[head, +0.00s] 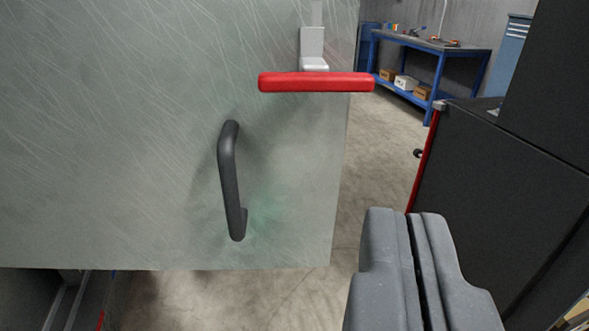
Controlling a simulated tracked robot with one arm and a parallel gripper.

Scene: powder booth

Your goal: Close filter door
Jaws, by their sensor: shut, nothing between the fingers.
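The filter door (120,150) is a pale grey-green, scratched panel filling the left and middle of the head view. It stands swung open, with a gap between its right edge and the dark cabinet. A black bar handle (230,185) is fixed on its face. A red lever (316,82) on a grey mount lies level near its upper right edge. My gripper (405,225) is at the lower right, shut and empty. It shows to the right of the door's edge, apart from the handle. Whether it touches the door cannot be told.
A dark cabinet (500,190) with a red edge strip stands close on the right. A blue workbench (425,60) with boxes and tools is at the back. Concrete floor (375,160) lies open between door and cabinet. Dark frame parts show at lower left.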

